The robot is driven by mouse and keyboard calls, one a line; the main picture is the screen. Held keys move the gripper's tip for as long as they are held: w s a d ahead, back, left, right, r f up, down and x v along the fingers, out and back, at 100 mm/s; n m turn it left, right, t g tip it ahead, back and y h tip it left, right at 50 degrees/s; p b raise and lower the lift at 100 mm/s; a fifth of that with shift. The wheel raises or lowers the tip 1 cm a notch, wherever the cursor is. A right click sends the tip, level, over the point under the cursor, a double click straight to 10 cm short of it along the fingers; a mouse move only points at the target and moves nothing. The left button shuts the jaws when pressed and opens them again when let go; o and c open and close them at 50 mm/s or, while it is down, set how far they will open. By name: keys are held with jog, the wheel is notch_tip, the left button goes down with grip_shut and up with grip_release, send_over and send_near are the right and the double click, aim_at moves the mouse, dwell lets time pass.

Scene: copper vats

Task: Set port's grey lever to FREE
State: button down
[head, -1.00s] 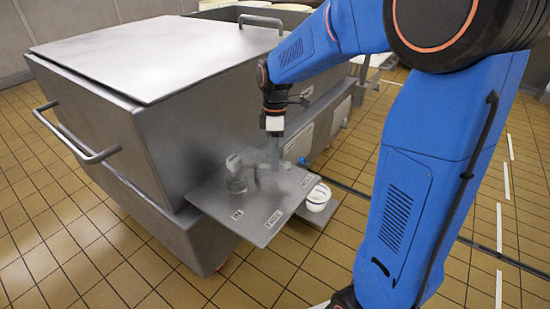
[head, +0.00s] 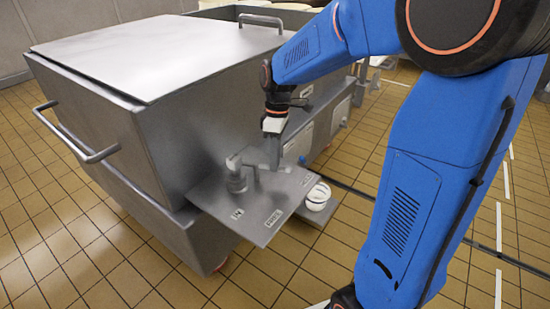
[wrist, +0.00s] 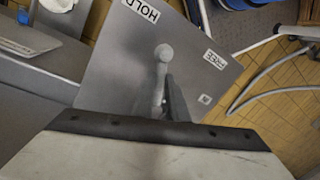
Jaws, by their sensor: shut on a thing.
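The grey lever (head: 237,177) stands on a flat grey plate (head: 207,192) fixed to the side of the steel vat. Its arm reaches right from a round post, under my gripper (head: 272,146). My gripper is shut on the lever's outer part; the exact contact is partly hidden. In the wrist view the lever (wrist: 162,58) has a round knob, with the jaws close by it. The plate carries a FREE label (head: 273,218), a HOLD label (head: 308,180) and a third label (head: 237,213) near its front left corner. The lever's arm lies nearer HOLD than FREE.
The large lidded steel vat (head: 120,120) fills the left, with a bar handle (head: 82,140) on its near side. A white round thing (head: 318,197) with dark bands sits just right of the plate on a low ledge. Tiled floor (head: 100,270) in front is clear.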

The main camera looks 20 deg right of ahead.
jog(key=m, duration=0.2)
jog(key=s+a+m, duration=0.2)
jog(key=m, duration=0.1)
jog(key=shift+s+m+t+y, duration=0.15)
jog(key=shift+m+t+y, duration=0.15)
jog(key=m, duration=0.1)
jog(key=a+m, duration=0.1)
jog(key=shift+s+m+t, duration=0.3)
jog(key=shift+s+a+m+t, duration=0.15)
jog(key=shift+a+m, duration=0.3)
jog(key=shift+m, duration=0.4)
jog(key=shift+s+a+m+t, duration=0.15)
jog(key=shift+a+m, duration=0.3)
jog(key=shift+m, duration=0.4)
jog(key=shift+w, duration=0.1)
jog(key=c, duration=1.7)
grip_release()
jog(key=shift+c, duration=0.2)
jog(key=d+r, duration=0.3)
jog(key=r, duration=1.4)
jog(key=shift+d, duration=0.2)
